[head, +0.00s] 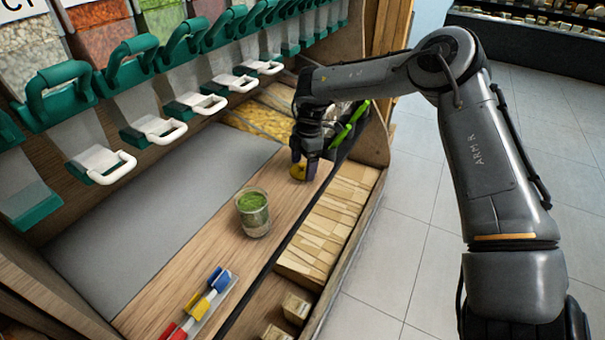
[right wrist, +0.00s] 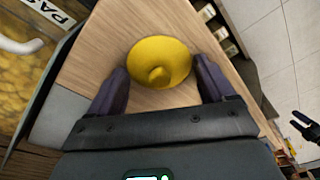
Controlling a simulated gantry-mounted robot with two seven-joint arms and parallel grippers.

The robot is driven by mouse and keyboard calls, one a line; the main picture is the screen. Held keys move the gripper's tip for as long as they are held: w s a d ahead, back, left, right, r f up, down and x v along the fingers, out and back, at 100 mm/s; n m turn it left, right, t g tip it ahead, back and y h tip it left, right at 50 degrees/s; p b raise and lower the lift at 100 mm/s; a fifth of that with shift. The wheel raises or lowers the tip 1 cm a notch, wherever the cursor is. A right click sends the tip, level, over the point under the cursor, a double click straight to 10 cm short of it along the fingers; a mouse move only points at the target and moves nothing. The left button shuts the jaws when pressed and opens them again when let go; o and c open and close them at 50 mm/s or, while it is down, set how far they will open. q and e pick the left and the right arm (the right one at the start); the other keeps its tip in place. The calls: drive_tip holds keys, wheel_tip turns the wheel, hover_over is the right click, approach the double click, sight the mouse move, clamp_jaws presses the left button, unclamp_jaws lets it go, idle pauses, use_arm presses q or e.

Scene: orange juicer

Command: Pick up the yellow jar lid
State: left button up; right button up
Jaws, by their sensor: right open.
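The yellow jar lid (right wrist: 160,60) lies on the wooden counter with its round knob facing up. In the head view the lid (head: 297,173) is near the far end of the counter, partly covered by my right gripper (head: 304,160). In the right wrist view the two dark fingers of the right gripper (right wrist: 160,88) are spread wide, one on each side of the lid's near part. The gripper is open and holds nothing. I cannot tell whether a finger touches the lid.
A glass jar of green contents (head: 254,214) stands on the counter (head: 200,258) nearer to me. Red, yellow and blue clips (head: 205,300) lie at the near end. Dispensers with green handles (head: 57,85) line the left. A shelf of packages (head: 335,215) is below right.

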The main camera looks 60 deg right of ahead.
drive_tip(key=c, duration=1)
drive_tip(key=shift+d, duration=0.15)
drive_tip(key=c, duration=0.5)
use_arm(q)
drive_tip(key=shift+w+d, duration=0.15)
drive_tip(key=shift+d, duration=0.1)
use_arm(e)
clamp_jaws()
drive_tip(key=shift+f, duration=0.1)
use_arm(q)
drive_tip(key=shift+r, duration=0.1)
